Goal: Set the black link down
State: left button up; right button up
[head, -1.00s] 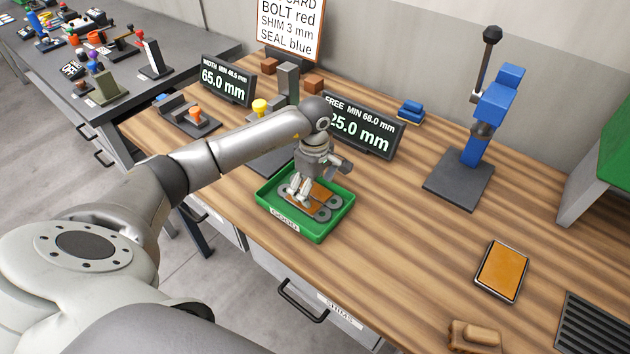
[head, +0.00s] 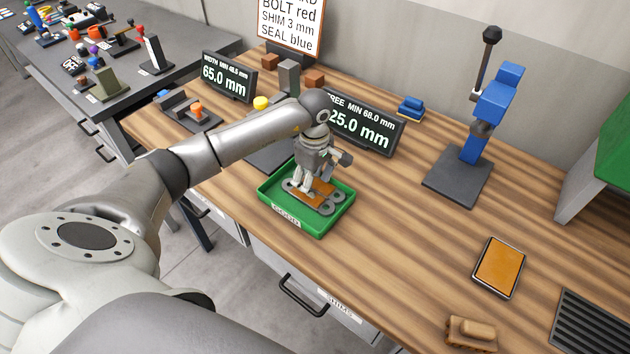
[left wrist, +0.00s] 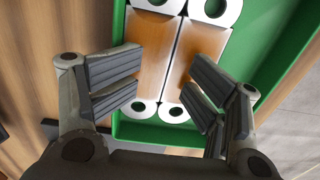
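Two links lie side by side in the green tray (head: 330,222), with grey ring ends and orange-brown middles. In the left wrist view they are a left link (left wrist: 149,45) and a right link (left wrist: 200,50), their far ends cut off by the frame. I cannot tell which one is the black link. My left gripper (head: 312,178) is just above the links. In the left wrist view its fingers (left wrist: 168,73) are spread apart with nothing clamped between them. My right gripper is not in view.
Two display boxes, one reading 65.0 mm (head: 227,78) and one partly hidden (head: 363,128), stand behind the tray. A blue lever press (head: 472,150) stands at right. An orange-topped pad (head: 499,266) lies at front right. Wooden bench between is clear.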

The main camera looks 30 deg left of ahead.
aim_at(314, 187)
pick_arm(q)
notch_tip(314, 187, up, 12)
jog(key=b, duration=0.3)
jog(key=shift+f, duration=0.1)
dwell(0.3)
